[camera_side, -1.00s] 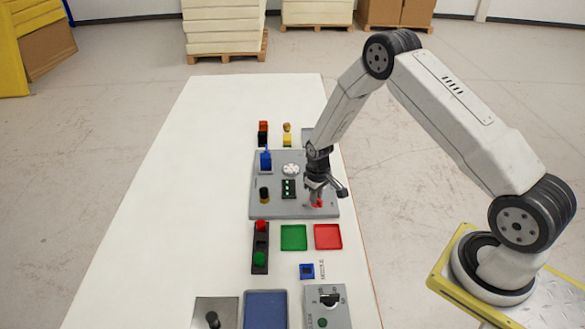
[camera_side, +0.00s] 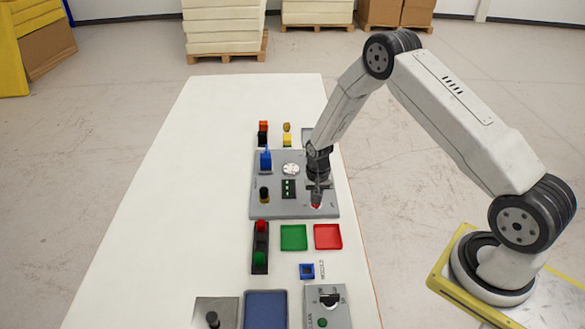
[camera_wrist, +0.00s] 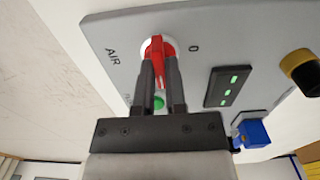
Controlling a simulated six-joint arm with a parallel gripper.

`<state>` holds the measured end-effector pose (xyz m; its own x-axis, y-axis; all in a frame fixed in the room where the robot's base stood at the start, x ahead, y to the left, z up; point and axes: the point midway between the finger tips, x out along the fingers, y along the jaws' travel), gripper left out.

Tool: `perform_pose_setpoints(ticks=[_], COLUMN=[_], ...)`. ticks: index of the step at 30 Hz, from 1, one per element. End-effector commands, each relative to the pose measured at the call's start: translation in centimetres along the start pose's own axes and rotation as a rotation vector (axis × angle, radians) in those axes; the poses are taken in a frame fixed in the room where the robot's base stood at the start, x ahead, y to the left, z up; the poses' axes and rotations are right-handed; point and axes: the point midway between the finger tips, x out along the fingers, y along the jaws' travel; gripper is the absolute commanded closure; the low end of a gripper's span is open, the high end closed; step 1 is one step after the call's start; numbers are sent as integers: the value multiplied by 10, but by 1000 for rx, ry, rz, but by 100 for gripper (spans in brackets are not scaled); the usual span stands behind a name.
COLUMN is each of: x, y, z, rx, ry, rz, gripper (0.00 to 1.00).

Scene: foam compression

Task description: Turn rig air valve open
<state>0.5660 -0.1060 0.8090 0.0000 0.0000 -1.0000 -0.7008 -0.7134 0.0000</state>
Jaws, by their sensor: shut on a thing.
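The red air valve handle (camera_wrist: 158,50) sits on a pale round base on the grey rig panel (camera_wrist: 112,45), between the lettering AIR and a 0. My gripper (camera_wrist: 160,65) is shut on the handle, one finger on each side of it. In the side view my gripper (camera_side: 317,200) is at the front right part of the panel (camera_side: 285,211), and only a little red (camera_side: 316,206) shows beneath it. A green spot (camera_wrist: 158,102) shows between the fingers in the wrist view.
The panel also bears a black indicator with green lights (camera_side: 289,189), a black and yellow knob (camera_side: 264,194), a blue part (camera_side: 265,160) and a white round dial (camera_side: 291,169). Green (camera_side: 293,237) and red (camera_side: 328,236) trays lie in front. The table's left side is clear.

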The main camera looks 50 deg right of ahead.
Motion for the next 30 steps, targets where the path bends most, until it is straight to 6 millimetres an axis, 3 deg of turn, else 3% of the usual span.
perform_pose_setpoints(ticks=[15,16,18,19,30], x=[0,0,0,0,-1], y=[0,0,0,0,0], z=[0,0,0,0,0], rx=[27,27,26,26,24], ry=[-2,-2,-2,-2,0], rz=[1,1,1,1,0], gripper=[100,76,54,50,50])
